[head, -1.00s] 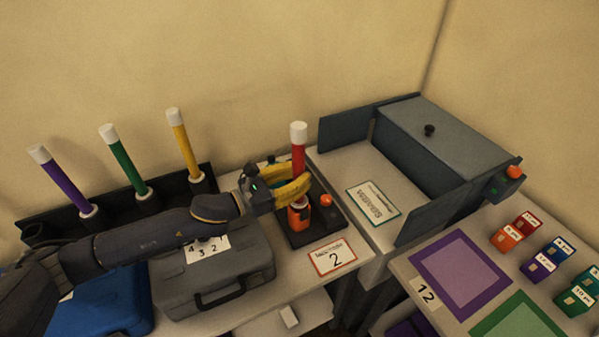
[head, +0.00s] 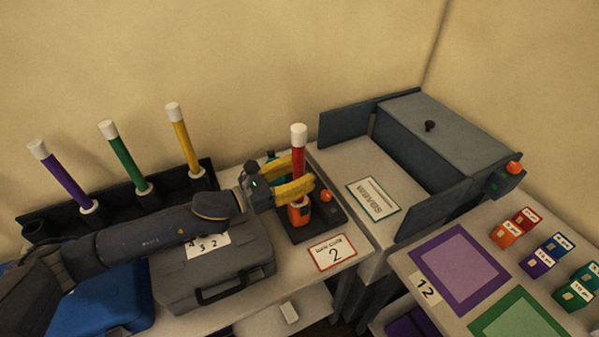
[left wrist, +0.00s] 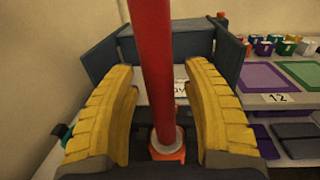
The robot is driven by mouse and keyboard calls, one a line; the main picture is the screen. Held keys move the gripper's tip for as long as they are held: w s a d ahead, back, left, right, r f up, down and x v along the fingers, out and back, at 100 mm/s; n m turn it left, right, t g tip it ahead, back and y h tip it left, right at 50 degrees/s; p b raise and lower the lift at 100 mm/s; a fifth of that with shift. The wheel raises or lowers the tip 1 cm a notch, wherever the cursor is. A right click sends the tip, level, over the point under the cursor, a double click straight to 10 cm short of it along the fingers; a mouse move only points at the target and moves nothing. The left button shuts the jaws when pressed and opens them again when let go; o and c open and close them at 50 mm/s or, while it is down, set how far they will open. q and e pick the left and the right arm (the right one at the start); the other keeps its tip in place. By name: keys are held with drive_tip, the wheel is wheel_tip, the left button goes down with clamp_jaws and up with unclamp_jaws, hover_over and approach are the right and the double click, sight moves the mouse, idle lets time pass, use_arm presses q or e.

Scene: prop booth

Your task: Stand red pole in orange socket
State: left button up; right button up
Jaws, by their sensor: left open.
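The red pole (head: 299,157) with a white cap stands upright, its lower end in the white ring of the orange socket (head: 298,216). The left wrist view also shows the red pole (left wrist: 154,60) meeting the ring of the orange socket (left wrist: 168,153). My left gripper (head: 306,178) is open, with a yellow finger on each side of the pole. In the left wrist view, gaps show between the pole and both fingers of the gripper (left wrist: 163,95). In the head view the fingers hide part of the pole. My right gripper is not in view.
Purple (head: 64,178), green (head: 124,159) and yellow (head: 183,140) poles stand in a dark rack at the left. A grey case (head: 215,270) lies under my left arm. A grey box (head: 440,130) stands to the right. A red button (head: 326,195) sits beside the socket.

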use_arm(q)
drive_tip(key=v, duration=1.2)
drive_tip(key=shift+a, duration=0.1)
drive_tip(key=shift+w, duration=0.1)
idle(0.3)
